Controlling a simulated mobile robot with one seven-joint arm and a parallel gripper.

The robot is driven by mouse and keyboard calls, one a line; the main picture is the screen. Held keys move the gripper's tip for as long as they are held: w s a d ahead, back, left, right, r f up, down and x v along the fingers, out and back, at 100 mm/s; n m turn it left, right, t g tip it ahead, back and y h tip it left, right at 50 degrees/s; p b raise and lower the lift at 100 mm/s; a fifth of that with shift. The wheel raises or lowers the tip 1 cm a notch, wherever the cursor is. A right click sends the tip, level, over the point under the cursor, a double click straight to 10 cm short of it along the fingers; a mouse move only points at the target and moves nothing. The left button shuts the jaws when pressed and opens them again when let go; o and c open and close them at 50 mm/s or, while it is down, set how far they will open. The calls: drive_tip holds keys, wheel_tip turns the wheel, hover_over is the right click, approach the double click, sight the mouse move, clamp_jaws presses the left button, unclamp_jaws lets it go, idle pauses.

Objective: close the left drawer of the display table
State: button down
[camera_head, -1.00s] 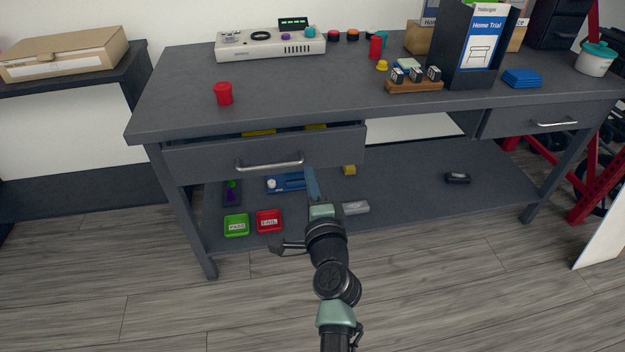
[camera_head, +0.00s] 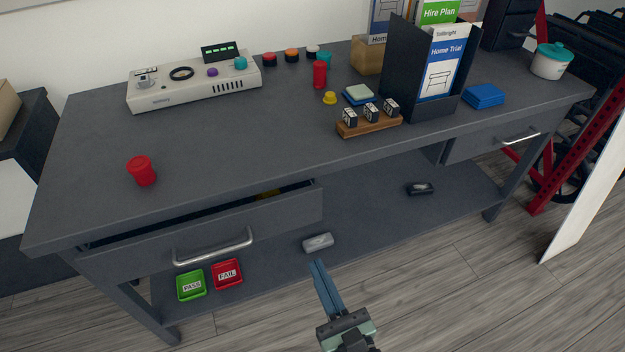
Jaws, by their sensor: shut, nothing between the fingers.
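The grey display table (camera_head: 240,130) fills the middle of the view. Its left drawer (camera_head: 280,218) is pulled out, with a dark gap showing between its front and the table top and a bit of yellow inside. A silver bar handle (camera_head: 213,246) is on its front. The right drawer (camera_head: 490,142) looks shut. My gripper (camera_head: 318,264) is shut and empty, in front of the table and to the right of the left drawer's handle, apart from the drawer front.
The lower shelf (camera_head: 370,210) holds a green PASS tray (camera_head: 191,284), a red FAIL tray (camera_head: 227,272), a grey block (camera_head: 318,243) and a black object (camera_head: 419,188). The floor (camera_head: 440,300) in front is clear.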

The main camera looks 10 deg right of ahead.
sight(287, 201)
drive_tip(key=b+x, duration=0.1)
drive_tip(key=x, duration=0.5)
drive_tip(key=b+x, duration=0.1)
drive_tip(key=x, duration=0.6)
drive_tip(key=shift+w+a+r+b, duration=0.15)
drive_tip(key=shift+w+r+b, duration=0.05)
drive_tip(key=shift+w+b, duration=0.1)
drive_tip(key=x, duration=0.3)
drive_tip(key=shift+w+b, duration=0.3)
drive_tip(key=shift+b, duration=0.05)
drive_tip(key=shift+w+a, duration=0.1)
drive_tip(key=shift+w, duration=0.25)
drive_tip(key=shift+r, duration=0.3)
drive_tip(key=shift+a, duration=0.1)
